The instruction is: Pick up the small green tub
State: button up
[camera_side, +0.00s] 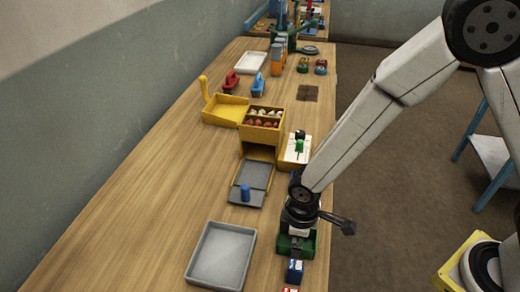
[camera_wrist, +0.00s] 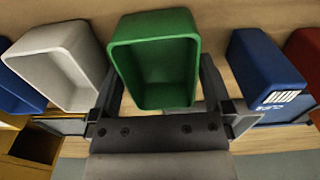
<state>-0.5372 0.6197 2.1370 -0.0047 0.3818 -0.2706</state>
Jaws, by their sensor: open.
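The small green tub (camera_wrist: 155,58) is open-topped and empty, and fills the upper middle of the wrist view. My gripper (camera_wrist: 161,88) is open, with one dark finger at each side of the tub. I cannot tell whether either finger touches it. In the side view the green tub (camera_side: 284,246) is at the table's right edge, low in the picture. My gripper (camera_side: 297,230) is right over it there and hides part of it.
A white tub (camera_wrist: 62,62) is close on the left in the wrist view; a blue box (camera_wrist: 264,68) with a white label is on the right. In the side view a grey tray (camera_side: 194,262) lies left of my gripper. Bare wood lies farther left.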

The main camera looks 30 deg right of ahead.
dwell(0.4)
jog(key=c, duration=1)
jog(key=shift+c, duration=0.2)
jog(key=shift+r, duration=0.1)
notch_tip(320, 180, up, 10)
dwell(0.5)
